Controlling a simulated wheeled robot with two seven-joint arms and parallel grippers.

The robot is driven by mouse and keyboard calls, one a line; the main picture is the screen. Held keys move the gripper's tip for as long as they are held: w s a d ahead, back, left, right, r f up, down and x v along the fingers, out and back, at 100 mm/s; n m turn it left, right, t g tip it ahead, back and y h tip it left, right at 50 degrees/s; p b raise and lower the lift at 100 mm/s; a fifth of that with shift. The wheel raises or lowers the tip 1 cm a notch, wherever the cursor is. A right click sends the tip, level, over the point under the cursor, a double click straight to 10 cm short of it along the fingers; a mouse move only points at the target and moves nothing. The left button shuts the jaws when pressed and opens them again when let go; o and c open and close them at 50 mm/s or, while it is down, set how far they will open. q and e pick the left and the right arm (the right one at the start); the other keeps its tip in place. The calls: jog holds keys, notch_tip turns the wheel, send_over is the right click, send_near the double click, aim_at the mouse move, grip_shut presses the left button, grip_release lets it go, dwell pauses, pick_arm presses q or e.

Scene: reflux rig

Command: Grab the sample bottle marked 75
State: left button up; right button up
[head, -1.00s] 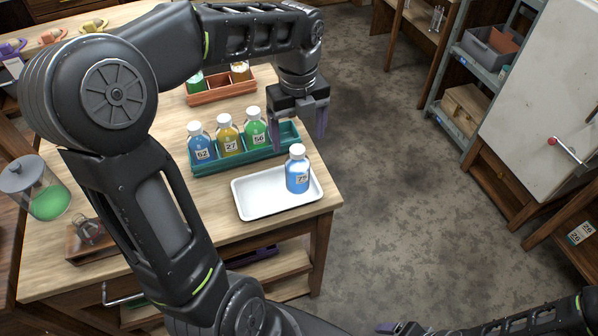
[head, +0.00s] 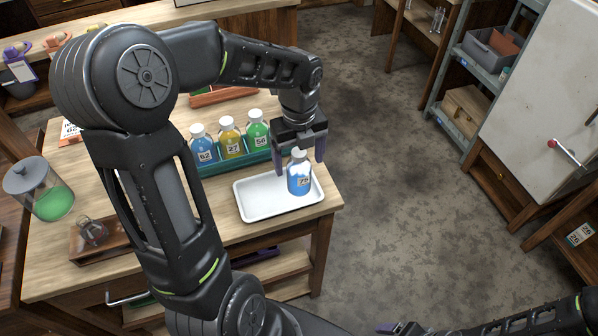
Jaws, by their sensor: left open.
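The sample bottle marked 75 (head: 299,178) has blue contents and a white cap. It stands upright on the right end of a white tray (head: 250,209), near the table's right edge. Its label is small, and I read it as 75 with some doubt. My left gripper (head: 299,162) is open, pointing down, with its fingers on either side of the bottle's upper part. I cannot tell whether a finger touches it. My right gripper (head: 388,328) shows only in small part at the bottom edge, and its jaws cannot be made out.
Behind the tray, a teal rack (head: 226,164) holds bottles marked 62, 27 and 56. An orange rack (head: 222,95) is farther back. A lidded jar with green contents (head: 52,203) and a brown tray (head: 84,247) are at left.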

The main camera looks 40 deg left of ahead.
pick_arm(q)
jog(key=shift+f, duration=0.35)
dwell(0.3)
grip_shut()
dwell(0.7)
